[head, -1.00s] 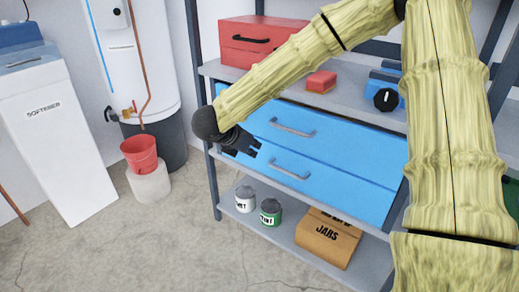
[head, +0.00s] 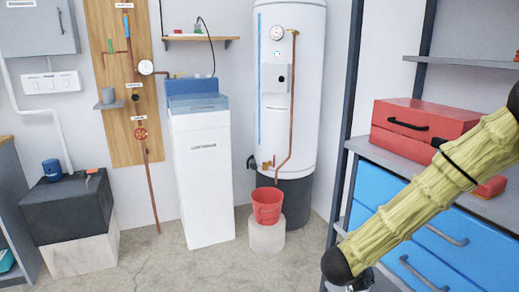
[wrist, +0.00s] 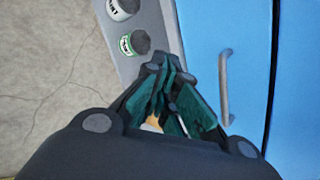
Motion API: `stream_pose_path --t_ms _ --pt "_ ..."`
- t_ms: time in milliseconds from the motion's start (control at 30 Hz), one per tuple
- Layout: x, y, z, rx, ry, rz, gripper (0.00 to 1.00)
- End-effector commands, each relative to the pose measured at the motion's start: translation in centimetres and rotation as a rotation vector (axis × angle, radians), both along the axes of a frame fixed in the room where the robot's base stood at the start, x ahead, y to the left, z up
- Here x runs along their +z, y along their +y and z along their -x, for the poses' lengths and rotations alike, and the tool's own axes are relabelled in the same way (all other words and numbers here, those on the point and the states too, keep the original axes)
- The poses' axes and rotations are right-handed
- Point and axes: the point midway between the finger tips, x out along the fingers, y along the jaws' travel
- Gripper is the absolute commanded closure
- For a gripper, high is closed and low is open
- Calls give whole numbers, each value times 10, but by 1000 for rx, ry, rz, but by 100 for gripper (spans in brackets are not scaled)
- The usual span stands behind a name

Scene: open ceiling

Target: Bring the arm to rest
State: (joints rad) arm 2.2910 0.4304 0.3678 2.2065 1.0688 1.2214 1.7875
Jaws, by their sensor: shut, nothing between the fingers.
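My gripper (wrist: 165,75) shows in the wrist view with its dark fingers together and nothing between them. It points down past the front of a blue drawer unit (wrist: 215,50), with a grey drawer handle (wrist: 225,85) just to its right. I cannot tell whether it touches the drawer front. In the head view my arm comes in from the right edge, and the gripper is mostly cut off at the bottom edge, so its fingers do not show there.
The shelf unit holds a red toolbox (head: 420,118) and the blue drawers (head: 445,262). Paint cans (wrist: 133,43) stand on its lower shelf. A red bucket (head: 266,206), water heater (head: 290,130) and white softener (head: 205,185) stand along the wall. The floor (head: 180,270) before them is clear.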

Motion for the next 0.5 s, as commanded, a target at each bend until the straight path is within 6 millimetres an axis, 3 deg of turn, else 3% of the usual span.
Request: stream_pose_path --t_ms 33,267,500 --pt "-21 5 7 107 72 47 100" --pt "-107 30 46 649 398 257 100" --pt "-188 56 115 1249 711 456 100"
